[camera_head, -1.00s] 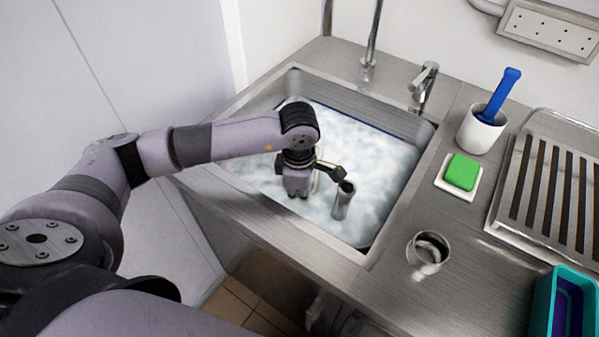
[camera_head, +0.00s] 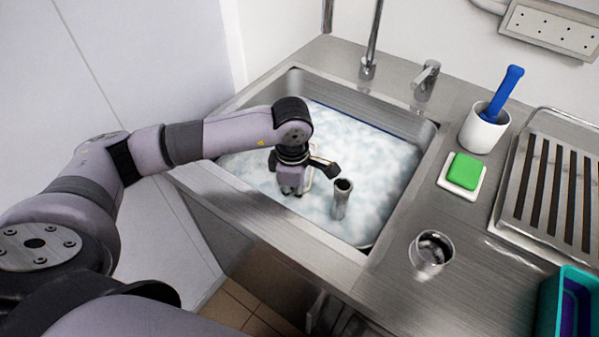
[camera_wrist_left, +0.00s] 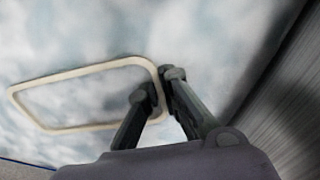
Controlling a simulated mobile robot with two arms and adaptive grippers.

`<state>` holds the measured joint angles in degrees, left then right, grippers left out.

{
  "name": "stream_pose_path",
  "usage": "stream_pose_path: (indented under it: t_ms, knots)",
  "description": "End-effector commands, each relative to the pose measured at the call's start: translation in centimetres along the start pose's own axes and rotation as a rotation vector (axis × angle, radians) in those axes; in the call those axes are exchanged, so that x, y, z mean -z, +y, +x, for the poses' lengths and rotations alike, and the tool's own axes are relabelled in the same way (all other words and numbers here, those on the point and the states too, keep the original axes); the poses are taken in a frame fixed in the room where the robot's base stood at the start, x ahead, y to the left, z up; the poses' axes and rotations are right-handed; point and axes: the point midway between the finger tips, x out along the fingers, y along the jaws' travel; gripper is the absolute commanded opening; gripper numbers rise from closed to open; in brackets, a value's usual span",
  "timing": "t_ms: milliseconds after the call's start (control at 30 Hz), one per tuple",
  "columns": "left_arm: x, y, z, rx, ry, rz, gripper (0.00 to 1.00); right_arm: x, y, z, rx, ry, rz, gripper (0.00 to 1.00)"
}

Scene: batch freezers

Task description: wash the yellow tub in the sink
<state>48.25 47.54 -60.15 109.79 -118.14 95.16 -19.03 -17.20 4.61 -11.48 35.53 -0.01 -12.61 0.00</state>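The sink (camera_head: 345,107) is full of cloudy, foamy water. In the left wrist view, a pale cream-yellow rectangular rim, which looks like the yellow tub (camera_wrist_left: 75,72), shows at the water surface; its body is hidden under the foam. My left gripper (camera_wrist_left: 159,84) has one finger inside the rim's right end and one outside, close together, and appears shut on that edge. In the head view, my left gripper (camera_head: 291,192) points down into the sink and mostly hides the tub. My right gripper is not in view.
A grey upright tube (camera_head: 342,203) stands in the water just right of the gripper. A metal cup (camera_head: 431,252), a green sponge (camera_head: 465,171) on a white dish, a white pot (camera_head: 483,132) with a blue-handled tool, and a slotted rack (camera_head: 552,190) occupy the right counter.

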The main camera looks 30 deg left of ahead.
Motion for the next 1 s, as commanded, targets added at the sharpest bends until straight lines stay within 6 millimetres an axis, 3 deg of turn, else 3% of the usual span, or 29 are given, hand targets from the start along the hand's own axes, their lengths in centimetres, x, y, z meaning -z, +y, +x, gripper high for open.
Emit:
stream_pose_path:
  t_ms: [367, 1000]
  knots:
    - [-1.8, -0.6, 0.0, -0.001, 0.001, 0.0, 0.0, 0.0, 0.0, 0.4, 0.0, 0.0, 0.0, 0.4]
    - [1.9, 0.6, 0.0, -0.002, 0.0, -0.001, 0.0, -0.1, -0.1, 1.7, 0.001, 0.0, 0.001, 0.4]
